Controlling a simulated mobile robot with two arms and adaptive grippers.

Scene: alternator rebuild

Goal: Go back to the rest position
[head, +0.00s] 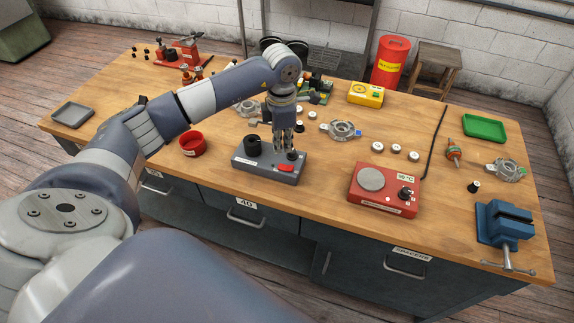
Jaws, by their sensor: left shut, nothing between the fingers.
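My left arm reaches in from the left over the workbench (330,205). My left gripper (286,151) points down over the grey box (262,172), close to the small black knob (293,155) on its top. Its fingers are shut with nothing visible between them. I cannot tell whether the fingertips touch the knob. The grey box also carries a black cylinder (252,144) and a red switch (285,168). My right gripper is not in view.
A red hot plate (384,195) stands right of the grey box, and a red bowl (192,144) left of it. A blue vise (505,223) sits at the right front. Alternator housings (342,130), a yellow meter (366,94) and a green tray (484,127) lie behind.

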